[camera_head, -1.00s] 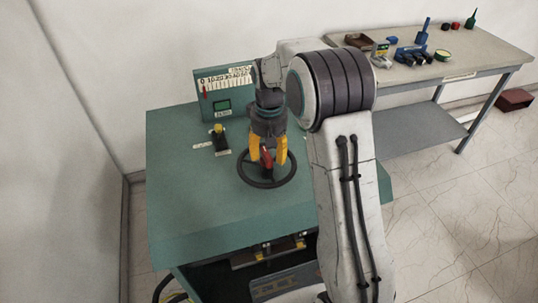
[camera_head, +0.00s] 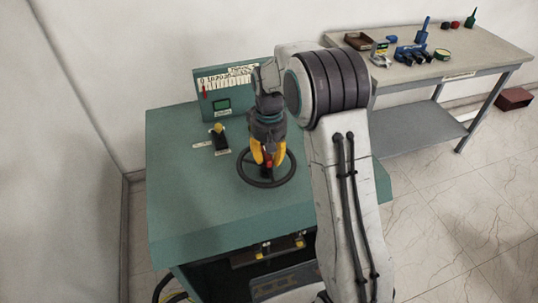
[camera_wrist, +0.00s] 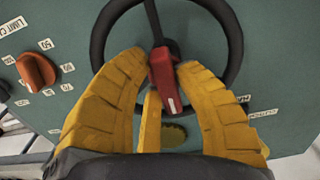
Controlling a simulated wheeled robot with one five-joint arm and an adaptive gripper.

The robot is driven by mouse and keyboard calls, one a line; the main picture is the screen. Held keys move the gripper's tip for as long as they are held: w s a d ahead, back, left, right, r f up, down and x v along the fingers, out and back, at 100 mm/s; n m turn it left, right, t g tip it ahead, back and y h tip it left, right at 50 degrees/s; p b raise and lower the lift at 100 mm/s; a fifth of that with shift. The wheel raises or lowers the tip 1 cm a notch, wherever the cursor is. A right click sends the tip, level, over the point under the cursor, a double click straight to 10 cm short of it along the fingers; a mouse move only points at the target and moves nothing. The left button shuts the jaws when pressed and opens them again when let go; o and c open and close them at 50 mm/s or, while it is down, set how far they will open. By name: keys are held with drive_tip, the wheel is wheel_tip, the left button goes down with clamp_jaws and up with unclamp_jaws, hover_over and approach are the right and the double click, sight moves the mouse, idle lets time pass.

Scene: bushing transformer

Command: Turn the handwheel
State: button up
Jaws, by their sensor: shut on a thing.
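The handwheel (camera_head: 243,174) is a dark ring lying flat above the green cabinet top. In the wrist view its rim (camera_wrist: 236,45) and a dark spoke show, with a red piece (camera_wrist: 163,78) near its middle. My gripper (camera_head: 268,160) points down over the wheel with its yellow fingers drawn in around the red piece. In the wrist view my gripper (camera_wrist: 160,75) has one finger on each side of the red piece and a third below it. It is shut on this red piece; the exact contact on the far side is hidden.
A green panel (camera_head: 222,105) with a scale and small display stands at the cabinet's back. A yellow-topped lever (camera_head: 219,133) is left of the wheel. An orange knob (camera_wrist: 36,71) with number labels shows in the wrist view. A workbench (camera_head: 480,60) with tools stands at right.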

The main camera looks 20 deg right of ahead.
clamp_jaws()
drive_tip(key=shift+m, duration=0.4)
drive_tip(key=m, duration=0.2)
drive_tip(key=m+b, duration=0.1)
drive_tip(key=m, duration=0.1)
drive_tip(key=shift+s+a+m, duration=0.15)
drive_tip(key=shift+a+m, duration=0.05)
drive_tip(key=shift+m, duration=0.2)
drive_tip(key=m, duration=0.6)
drive_tip(key=shift+a, duration=0.25)
drive_tip(key=m, duration=0.6)
drive_tip(key=shift+a+f+m+b, duration=0.1)
drive_tip(key=shift+a+m+b, duration=0.1)
drive_tip(key=shift+m+b, duration=0.15)
drive_tip(key=m, duration=0.5)
drive_tip(key=shift+w+a, duration=0.1)
drive_tip(key=shift+w, duration=0.2)
drive_tip(key=shift+m, duration=0.35)
